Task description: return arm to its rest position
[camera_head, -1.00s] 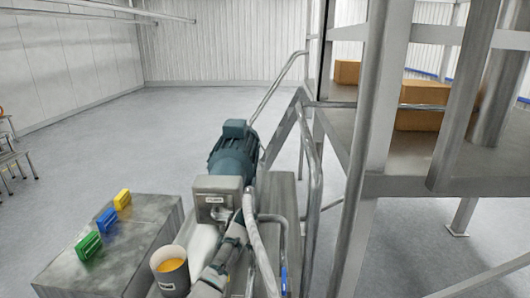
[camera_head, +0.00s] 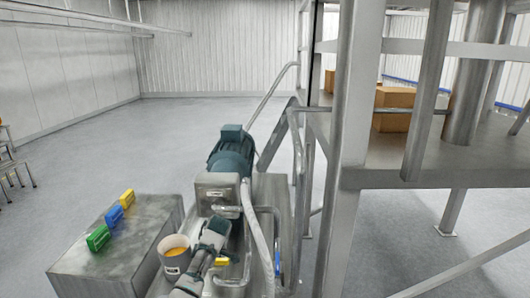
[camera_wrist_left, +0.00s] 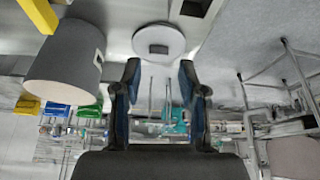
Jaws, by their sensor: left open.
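My left gripper (camera_head: 217,230) and forearm rise from the bottom edge in the head view, just right of a grey bucket (camera_head: 172,262) with orange-yellow contents. The left wrist view shows its two dark fingers (camera_wrist_left: 159,82) spread apart with nothing between them. My right gripper is in neither view.
A blue-green motor (camera_head: 232,155) and steel housing (camera_head: 217,194) stand just beyond the gripper. Curved pipes and railings are to its right. A steel block (camera_head: 85,255) at left holds green (camera_head: 98,238), blue (camera_head: 114,215) and yellow (camera_head: 127,197) pieces. Open floor lies behind.

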